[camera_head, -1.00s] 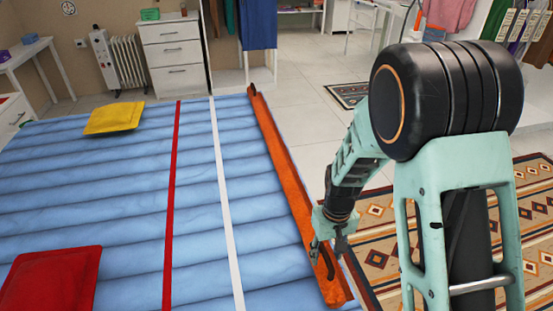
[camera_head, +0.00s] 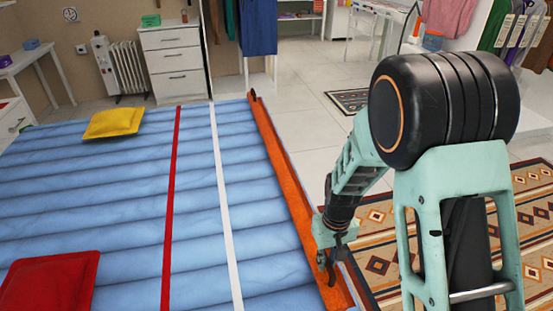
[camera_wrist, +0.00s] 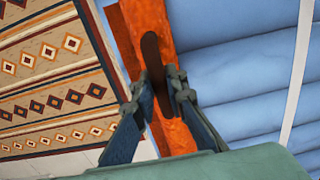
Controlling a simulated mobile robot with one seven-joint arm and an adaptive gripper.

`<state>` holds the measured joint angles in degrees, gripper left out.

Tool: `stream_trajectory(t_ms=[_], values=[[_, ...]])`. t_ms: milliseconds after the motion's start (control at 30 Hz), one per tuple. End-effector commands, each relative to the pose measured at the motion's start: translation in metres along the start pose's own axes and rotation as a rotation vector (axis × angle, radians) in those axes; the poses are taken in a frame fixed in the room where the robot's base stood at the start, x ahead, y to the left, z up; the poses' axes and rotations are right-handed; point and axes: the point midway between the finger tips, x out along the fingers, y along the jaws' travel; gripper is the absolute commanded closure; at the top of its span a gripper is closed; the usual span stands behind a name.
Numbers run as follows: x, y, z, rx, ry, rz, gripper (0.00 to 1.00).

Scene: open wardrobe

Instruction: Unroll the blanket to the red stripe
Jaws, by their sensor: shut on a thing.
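A long orange bar (camera_head: 278,160), seemingly the rolled blanket, lies along the right edge of the blue padded bed (camera_head: 120,215). It also shows in the wrist view (camera_wrist: 128,28). A dark handle (camera_wrist: 152,50) sits on its near end. My gripper (camera_wrist: 158,82) is shut on this handle, one finger on each side; in the head view it (camera_head: 328,258) is at the bar's near end. The red stripe (camera_head: 171,200) runs lengthwise across the bed, left of the white stripe (camera_head: 222,195). The bar is right of both stripes.
A yellow cushion (camera_head: 114,123) and a red cushion (camera_head: 48,285) lie left of the red stripe. The bed surface between bar and red stripe is clear. A patterned rug (camera_head: 470,220) covers the floor at right. A white drawer unit (camera_head: 173,62) stands behind the bed.

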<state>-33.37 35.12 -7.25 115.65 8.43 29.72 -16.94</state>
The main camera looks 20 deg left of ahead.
Motion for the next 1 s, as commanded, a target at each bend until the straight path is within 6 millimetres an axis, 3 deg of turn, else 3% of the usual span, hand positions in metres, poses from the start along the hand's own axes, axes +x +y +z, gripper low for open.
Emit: stream_trajectory(t_ms=[267,1000], values=[[0.000,-0.007,0.000,-0.001,-0.001,-0.001,1.00],[0.000,-0.074,0.000,-0.004,-0.002,-0.001,1.00]])
